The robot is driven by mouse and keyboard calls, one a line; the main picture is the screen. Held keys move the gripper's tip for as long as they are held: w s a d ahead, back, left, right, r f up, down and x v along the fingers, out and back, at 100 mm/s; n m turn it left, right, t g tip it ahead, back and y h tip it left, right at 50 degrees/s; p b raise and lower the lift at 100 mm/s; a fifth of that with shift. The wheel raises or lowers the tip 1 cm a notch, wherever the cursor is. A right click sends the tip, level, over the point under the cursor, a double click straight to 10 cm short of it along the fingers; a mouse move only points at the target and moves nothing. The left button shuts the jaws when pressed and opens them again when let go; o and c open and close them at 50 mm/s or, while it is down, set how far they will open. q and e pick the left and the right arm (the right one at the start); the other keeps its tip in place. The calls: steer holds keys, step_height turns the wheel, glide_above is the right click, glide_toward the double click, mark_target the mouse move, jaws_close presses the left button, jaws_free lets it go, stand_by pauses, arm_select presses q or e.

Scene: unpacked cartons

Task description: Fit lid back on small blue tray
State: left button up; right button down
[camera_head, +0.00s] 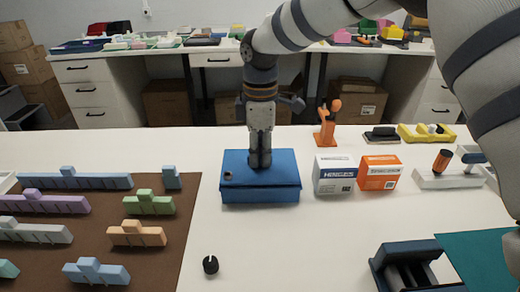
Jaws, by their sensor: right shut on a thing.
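The small blue tray (262,197) stands on the white table near the middle of the view. Its flat blue lid (286,172) lies over the top, and no clear gap shows between lid and tray from here. My right gripper (260,161) points straight down at the middle of the lid. It is shut on the lid, though its fingertips hide the gripped part. A small dark spot shows at the lid's left side. My left gripper is not in view.
White (334,175) and orange (379,173) boxes stand close right of the tray. A brown mat (110,215) with several coloured blocks lies left. A black knob (210,265) is in front, and a dark blue holder (408,264) front right.

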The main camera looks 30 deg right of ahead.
steer(key=shift+f, duration=0.3)
steer(key=c, duration=1.6)
jaws_free()
steer(key=shift+o, duration=0.2)
steer(key=shift+r, duration=0.1)
step_height(320, 180, up, 12)
